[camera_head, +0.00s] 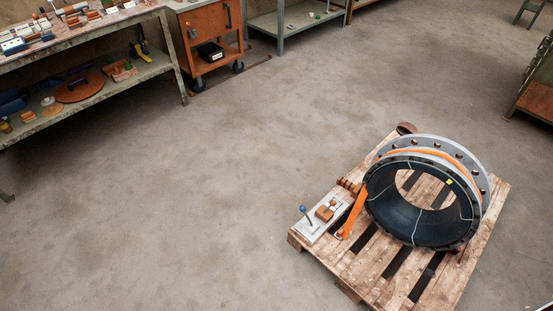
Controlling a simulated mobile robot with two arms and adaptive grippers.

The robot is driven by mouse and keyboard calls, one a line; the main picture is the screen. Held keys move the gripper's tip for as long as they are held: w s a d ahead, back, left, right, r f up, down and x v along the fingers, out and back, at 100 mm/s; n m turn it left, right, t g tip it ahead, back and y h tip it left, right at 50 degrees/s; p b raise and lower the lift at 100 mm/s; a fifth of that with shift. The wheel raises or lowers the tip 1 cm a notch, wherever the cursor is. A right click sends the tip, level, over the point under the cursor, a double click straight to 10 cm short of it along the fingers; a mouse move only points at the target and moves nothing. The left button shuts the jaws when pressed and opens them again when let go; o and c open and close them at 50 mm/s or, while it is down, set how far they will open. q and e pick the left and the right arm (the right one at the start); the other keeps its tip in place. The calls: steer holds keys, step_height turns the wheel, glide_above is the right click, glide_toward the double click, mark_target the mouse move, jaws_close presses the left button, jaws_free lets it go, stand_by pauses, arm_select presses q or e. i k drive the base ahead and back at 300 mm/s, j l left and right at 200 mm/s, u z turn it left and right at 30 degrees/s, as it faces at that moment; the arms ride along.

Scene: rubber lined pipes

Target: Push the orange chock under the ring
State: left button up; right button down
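The ring (424,226) is a large black rubber-lined pipe ring with a grey bolted flange (460,152). It stands on its edge on a wooden pallet (362,268) at the lower right. Another orange-brown piece (349,186) lies close to the ring's left side. Which piece is the chock is unclear. Neither gripper is in view.
The light plate (311,228) carries a blue-knobbed lever (305,212). A brown round piece (406,128) sits at the pallet's far corner. A cluttered workbench (110,97) stands upper left beside an orange cart (209,40). The concrete floor between is clear.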

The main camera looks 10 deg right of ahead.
mark_target(355, 191)
steer(key=i+j+u, duration=0.2)
steer(key=i+u, duration=0.7)
steer(key=i+z, duration=0.25)
steer(key=i, duration=0.3)
steer(key=i+j+z, duration=0.15)
steer(key=i+z, duration=0.15)
steer(key=i, duration=0.2)
